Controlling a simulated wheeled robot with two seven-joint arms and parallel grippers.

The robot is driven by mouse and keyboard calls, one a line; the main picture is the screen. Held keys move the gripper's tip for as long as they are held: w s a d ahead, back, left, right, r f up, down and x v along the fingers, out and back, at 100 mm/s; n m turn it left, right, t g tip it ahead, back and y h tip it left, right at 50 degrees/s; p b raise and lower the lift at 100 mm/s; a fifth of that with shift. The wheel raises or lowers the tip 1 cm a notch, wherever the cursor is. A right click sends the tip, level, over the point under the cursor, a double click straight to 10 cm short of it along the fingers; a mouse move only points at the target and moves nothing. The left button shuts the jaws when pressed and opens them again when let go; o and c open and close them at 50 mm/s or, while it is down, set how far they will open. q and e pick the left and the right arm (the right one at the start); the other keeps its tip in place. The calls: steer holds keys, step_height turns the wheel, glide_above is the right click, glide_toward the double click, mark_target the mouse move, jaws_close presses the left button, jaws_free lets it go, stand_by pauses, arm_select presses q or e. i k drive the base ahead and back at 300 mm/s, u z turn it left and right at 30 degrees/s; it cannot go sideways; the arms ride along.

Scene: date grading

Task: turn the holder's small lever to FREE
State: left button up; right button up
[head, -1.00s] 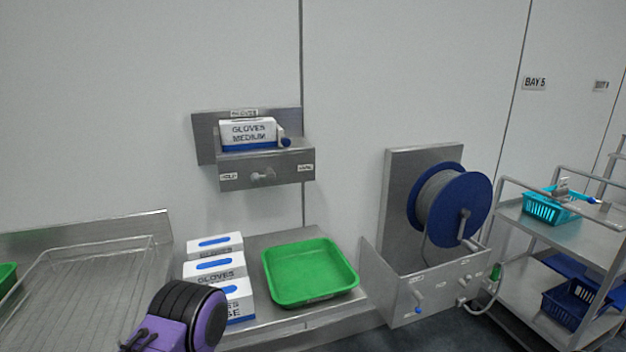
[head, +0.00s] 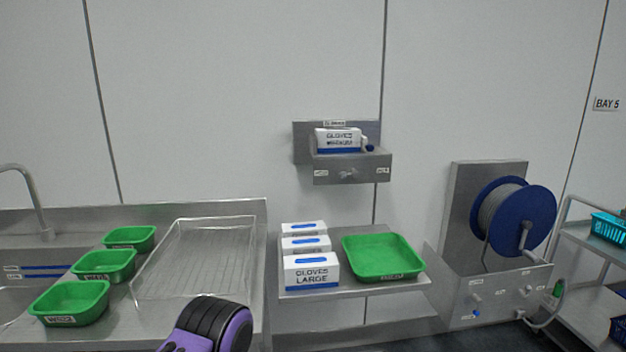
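The wall holder (head: 330,174) is a grey metal bracket at the upper middle of the head view, with a white and blue medium gloves box (head: 338,140) in it. A small grey lever (head: 348,174) sits in the middle of its front face, between two small white labels. The label words are too small to read, and I cannot tell which one the lever points to. A blue-ended knob (head: 370,148) sticks out right of the box. Neither of my grippers is in view; only a purple and black part of my arm shows at the bottom, well below the holder.
Below the holder, several glove boxes (head: 311,272) and a green tray (head: 384,258) stand on a steel shelf (head: 355,290). A wire rack (head: 195,258), green bins (head: 104,265) and a sink are left. A blue hose reel (head: 513,220) and a cart are right.

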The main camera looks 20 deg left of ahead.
mark_target(353, 172)
steer(key=u, duration=0.85)
steer(key=i, duration=0.35)
